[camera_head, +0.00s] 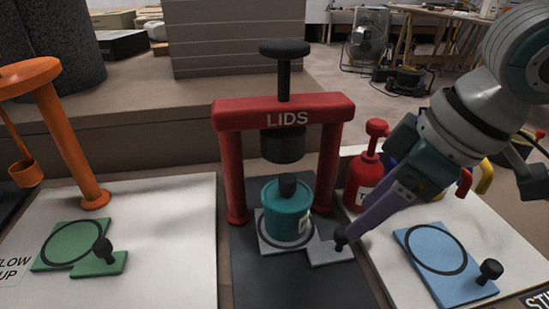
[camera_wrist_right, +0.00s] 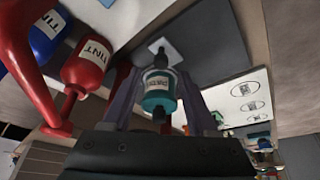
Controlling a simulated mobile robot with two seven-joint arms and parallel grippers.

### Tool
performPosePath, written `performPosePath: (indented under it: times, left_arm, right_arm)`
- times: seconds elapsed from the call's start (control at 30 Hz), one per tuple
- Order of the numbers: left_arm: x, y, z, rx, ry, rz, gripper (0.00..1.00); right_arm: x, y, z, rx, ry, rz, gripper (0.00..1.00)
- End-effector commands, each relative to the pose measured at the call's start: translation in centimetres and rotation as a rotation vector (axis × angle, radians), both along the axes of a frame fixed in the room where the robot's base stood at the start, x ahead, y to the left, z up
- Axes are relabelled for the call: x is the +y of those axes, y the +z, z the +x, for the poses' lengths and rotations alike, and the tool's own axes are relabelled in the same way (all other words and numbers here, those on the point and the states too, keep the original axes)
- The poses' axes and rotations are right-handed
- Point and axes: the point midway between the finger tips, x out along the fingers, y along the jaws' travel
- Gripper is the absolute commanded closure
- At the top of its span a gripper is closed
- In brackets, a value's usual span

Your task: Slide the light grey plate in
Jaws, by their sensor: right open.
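The light grey plate (camera_head: 330,252) lies flat on the dark mat under the red LIDS press (camera_head: 283,108). A teal pot (camera_head: 287,210) with a dark knob on top stands on its ringed part, below the press head. The plate's tab points right and carries a dark knob (camera_head: 340,238). My right gripper (camera_head: 348,233) is open, its purple fingers reaching down from the right to the knob; I cannot tell whether they touch it. In the right wrist view the pot (camera_wrist_right: 159,92) appears between the fingers, with the plate (camera_wrist_right: 166,48) beyond. My left gripper is not in view.
A green plate (camera_head: 75,243) with a knob lies left, near an orange stand (camera_head: 60,130). A blue plate (camera_head: 440,262) with a knob lies right. A red tint bottle (camera_head: 365,175) stands close behind my right gripper, with other coloured bottles. The press posts flank the pot.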

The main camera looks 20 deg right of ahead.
Motion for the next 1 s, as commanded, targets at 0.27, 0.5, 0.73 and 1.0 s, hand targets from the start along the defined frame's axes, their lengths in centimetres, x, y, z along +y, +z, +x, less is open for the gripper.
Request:
performPosePath:
  times: [0.27,0.5,0.73,1.0]
  left_arm:
    - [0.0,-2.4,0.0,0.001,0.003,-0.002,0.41]
    - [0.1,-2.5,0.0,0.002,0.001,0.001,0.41]
    - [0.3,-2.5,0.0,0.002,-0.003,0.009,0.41]
    - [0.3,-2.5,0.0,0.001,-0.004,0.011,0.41]
  right_arm:
    - [0.9,-4.1,1.4,0.000,0.000,0.000,0.41]
    - [1.0,-4.6,1.6,0.000,0.001,-0.002,0.41]
    - [1.0,-4.5,1.6,0.000,0.001,-0.002,0.52]
    - [1.0,-4.5,1.6,0.000,0.000,-0.001,0.83]
